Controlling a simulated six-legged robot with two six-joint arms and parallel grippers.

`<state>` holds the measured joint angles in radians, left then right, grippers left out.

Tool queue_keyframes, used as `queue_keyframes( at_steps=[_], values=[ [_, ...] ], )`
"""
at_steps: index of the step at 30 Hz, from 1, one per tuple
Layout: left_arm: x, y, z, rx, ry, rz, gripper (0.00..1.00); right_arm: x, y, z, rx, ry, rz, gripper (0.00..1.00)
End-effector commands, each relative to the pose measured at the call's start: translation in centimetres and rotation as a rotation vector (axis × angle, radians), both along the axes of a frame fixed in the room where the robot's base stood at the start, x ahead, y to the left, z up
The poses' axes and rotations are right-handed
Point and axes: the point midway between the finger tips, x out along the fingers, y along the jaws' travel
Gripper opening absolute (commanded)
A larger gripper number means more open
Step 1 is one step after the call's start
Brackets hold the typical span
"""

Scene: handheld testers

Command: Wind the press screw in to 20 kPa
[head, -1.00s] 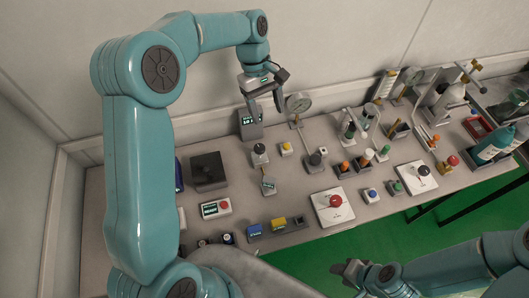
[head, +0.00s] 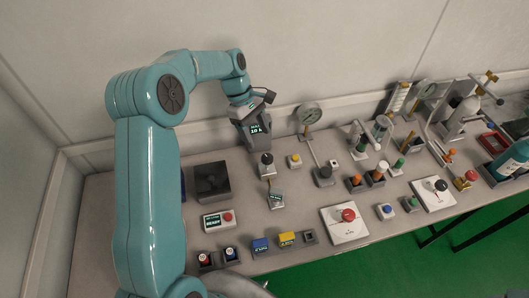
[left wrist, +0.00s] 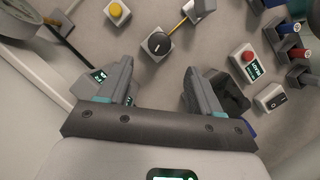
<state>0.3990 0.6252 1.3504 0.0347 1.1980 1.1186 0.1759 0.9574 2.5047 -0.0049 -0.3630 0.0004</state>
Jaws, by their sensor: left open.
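A black round knob on a grey block (head: 266,163) stands below and in front of my left gripper (head: 246,116). In the left wrist view this knob (left wrist: 158,45) shows a white mark, just beyond and roughly between the open fingers (left wrist: 159,78). The gripper is open, empty and apart from the knob. A yellow line runs from the knob to a small display box (head: 277,199). A dial gauge (head: 309,114) has a pipe leading to another dark knob (head: 323,175). I cannot tell which knob is the press screw, nor read the pressure. My right gripper is not in view.
A display block (head: 259,132) stands close behind the left gripper. A yellow button (head: 294,160) sits right of the near knob, a black box (head: 211,182) to its left. A red button panel (head: 347,220) lies further right.

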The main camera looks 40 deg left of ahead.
Motion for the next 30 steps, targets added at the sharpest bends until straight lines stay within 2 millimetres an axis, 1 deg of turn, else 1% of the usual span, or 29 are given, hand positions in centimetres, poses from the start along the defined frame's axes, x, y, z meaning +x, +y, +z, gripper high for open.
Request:
queue_keyframes(
  at_steps=[1,3,9,12,15,22,23,24,26,27,28,30],
  values=[
    [-0.1,-0.6,-1.0,-0.003,0.005,-0.003,0.65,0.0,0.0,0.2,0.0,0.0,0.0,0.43],
    [-0.2,-1.2,-2.4,-0.002,0.004,-0.004,0.65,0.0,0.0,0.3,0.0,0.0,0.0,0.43],
    [-0.3,-2.6,-5.6,-0.002,0.003,-0.006,0.65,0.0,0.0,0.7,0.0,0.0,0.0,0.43],
    [-0.3,-3.0,-6.5,-0.001,0.001,-0.005,0.65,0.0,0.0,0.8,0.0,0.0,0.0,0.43],
    [-0.3,-3.1,-6.9,-0.001,0.0,-0.005,0.65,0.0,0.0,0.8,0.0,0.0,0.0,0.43],
    [-0.3,-3.2,-7.0,0.0,0.0,-0.005,0.65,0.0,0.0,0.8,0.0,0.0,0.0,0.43],
    [-0.3,-3.2,-7.0,0.0,0.0,-0.005,0.61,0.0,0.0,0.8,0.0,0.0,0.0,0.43],
    [-0.3,-3.2,-7.0,0.0,0.0,-0.005,0.48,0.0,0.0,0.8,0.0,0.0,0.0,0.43],
    [-0.3,-3.2,-7.0,0.0,0.0,-0.005,0.29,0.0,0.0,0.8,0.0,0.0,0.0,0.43],
    [-0.3,-3.1,-7.0,0.0,0.0,-0.005,0.16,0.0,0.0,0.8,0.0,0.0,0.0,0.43],
    [-0.3,-3.1,-7.0,0.0,0.0,-0.005,0.08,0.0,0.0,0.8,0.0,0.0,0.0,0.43],
    [-0.3,-3.2,-7.0,0.0,0.0,-0.005,0.08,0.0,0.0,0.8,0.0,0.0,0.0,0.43]
  ],
)
